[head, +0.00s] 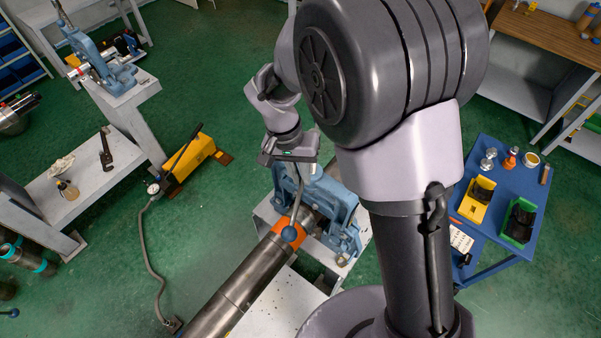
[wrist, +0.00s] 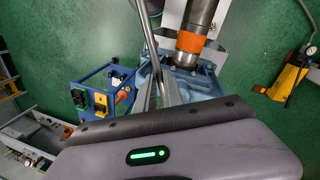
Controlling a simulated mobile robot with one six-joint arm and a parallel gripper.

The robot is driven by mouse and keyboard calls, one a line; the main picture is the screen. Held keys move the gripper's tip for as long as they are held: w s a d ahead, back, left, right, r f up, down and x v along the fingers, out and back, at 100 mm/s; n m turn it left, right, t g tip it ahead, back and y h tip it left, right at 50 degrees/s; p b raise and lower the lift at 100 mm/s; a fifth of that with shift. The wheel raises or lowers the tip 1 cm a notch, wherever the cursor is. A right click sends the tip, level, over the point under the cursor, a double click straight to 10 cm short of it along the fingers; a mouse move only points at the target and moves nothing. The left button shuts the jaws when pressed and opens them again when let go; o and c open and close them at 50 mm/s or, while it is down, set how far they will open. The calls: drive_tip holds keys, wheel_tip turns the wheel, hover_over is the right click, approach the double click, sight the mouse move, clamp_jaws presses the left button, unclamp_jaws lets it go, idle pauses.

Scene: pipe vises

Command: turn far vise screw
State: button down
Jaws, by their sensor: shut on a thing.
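A blue pipe vise (head: 340,215) stands on a grey stand in the middle of the head view and also shows in the wrist view (wrist: 205,82). My gripper (head: 293,163) is above the vise, shut on the handle bar. In the wrist view the bar (wrist: 147,35) runs up from the fingers. A steel pipe (head: 235,290) with an orange band (head: 291,228) passes through the vise. My arm hides part of the vise, and the screw itself is mostly hidden.
Another blue vise (head: 105,72) stands on a bench at the upper left. A yellow pump (head: 190,160) with a hose sits on the green floor left of the stand. A blue cart (head: 490,235) with bins stands at the right. Open floor lies between them.

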drive_tip(key=a+m, duration=0.1)
drive_tip(key=w+a+m+b, duration=0.1)
drive_tip(key=a+m+b, duration=0.1)
drive_tip(key=a, duration=0.1)
drive_tip(key=shift+w+g, duration=0.3)
drive_tip(key=shift+w, duration=0.1)
drive_tip(key=c, duration=1.5)
unclamp_jaws()
drive_tip(key=shift+d, duration=0.1)
drive_tip(key=shift+o, duration=0.2)
drive_tip(key=shift+r, duration=0.1)
drive_tip(key=p+v, duration=0.1)
drive_tip(key=v, duration=1.6)
drive_tip(key=shift+p, duration=0.3)
drive_tip(key=shift+w+d+r, duration=0.1)
